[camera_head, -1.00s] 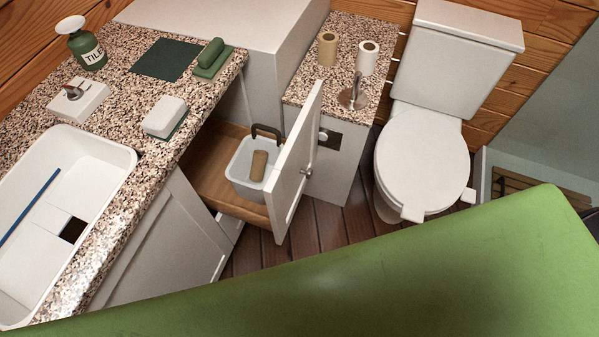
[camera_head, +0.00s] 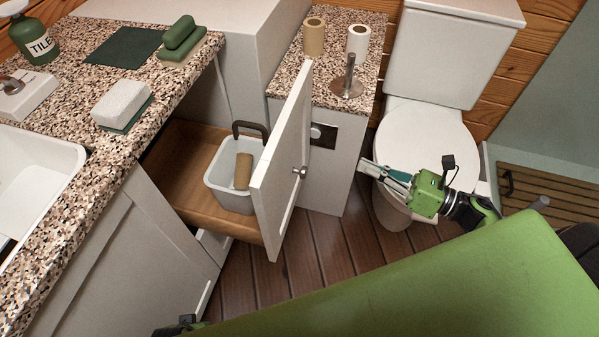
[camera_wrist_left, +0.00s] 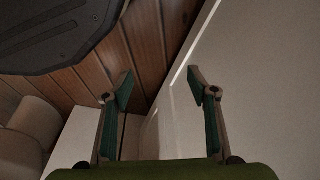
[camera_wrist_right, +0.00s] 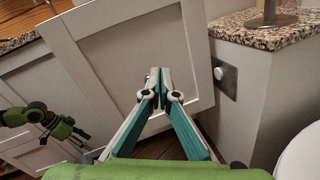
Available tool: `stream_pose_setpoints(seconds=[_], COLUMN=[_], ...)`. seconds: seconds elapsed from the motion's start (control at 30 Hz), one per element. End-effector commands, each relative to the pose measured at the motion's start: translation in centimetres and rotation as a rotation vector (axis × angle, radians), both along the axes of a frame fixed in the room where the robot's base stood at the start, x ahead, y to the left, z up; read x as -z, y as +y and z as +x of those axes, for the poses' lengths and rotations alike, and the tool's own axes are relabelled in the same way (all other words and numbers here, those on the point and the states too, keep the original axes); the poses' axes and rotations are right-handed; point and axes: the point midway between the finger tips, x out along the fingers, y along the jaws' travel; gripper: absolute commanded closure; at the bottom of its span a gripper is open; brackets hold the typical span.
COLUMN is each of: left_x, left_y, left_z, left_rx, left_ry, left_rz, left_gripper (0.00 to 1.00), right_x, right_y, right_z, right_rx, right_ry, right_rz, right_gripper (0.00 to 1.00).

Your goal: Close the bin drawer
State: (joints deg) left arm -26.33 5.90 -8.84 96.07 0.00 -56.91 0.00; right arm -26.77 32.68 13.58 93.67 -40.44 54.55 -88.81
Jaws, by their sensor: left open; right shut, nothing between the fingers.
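The bin drawer (camera_head: 190,191) is pulled out of the counter cabinet. Its white front panel (camera_head: 284,165) has a round metal knob (camera_head: 300,171). A white bin (camera_head: 220,180) with a dark handle and a cardboard roll in it sits inside. My right gripper (camera_head: 368,168) is shut and empty, right of the front panel and apart from it, pointing left. In the right wrist view its fingertips (camera_wrist_right: 163,84) meet in front of the panel (camera_wrist_right: 125,50). My left gripper is low at the bottom edge of the head view; in the left wrist view its fingers (camera_wrist_left: 160,88) are open and empty.
A toilet (camera_head: 425,140) stands beside my right gripper. A speckled-top cabinet (camera_head: 330,180) with paper rolls stands behind the drawer front. The speckled counter (camera_head: 75,85) is at left. Wooden floor (camera_head: 330,245) is clear before the drawer.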

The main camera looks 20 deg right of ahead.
Motion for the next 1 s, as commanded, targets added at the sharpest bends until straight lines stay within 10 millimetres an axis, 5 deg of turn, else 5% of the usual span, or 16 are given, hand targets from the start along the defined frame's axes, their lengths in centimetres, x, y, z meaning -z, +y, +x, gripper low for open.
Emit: stream_pose_setpoints(seconds=[0.13,0.3,1.0], left_x=[-1.0,-1.7,1.3], left_y=[-0.1,-0.1,0.1], left_z=[0.9,1.0,-0.2], left_rx=[-0.002,-0.003,0.001], left_ry=[-0.014,-0.015,0.002], left_rz=[-0.001,-0.001,0.002], left_gripper=[0.47,0.47,0.47], right_x=[-1.9,-2.8,-2.9], right_y=[2.7,3.9,14.0], right_z=[-2.4,-2.9,4.2], right_rx=[-0.178,-0.229,-0.224], right_ry=[-0.216,-0.284,-0.279], right_rz=[-0.204,-0.262,-0.257], right_gripper=[1.00,1.00,1.00])
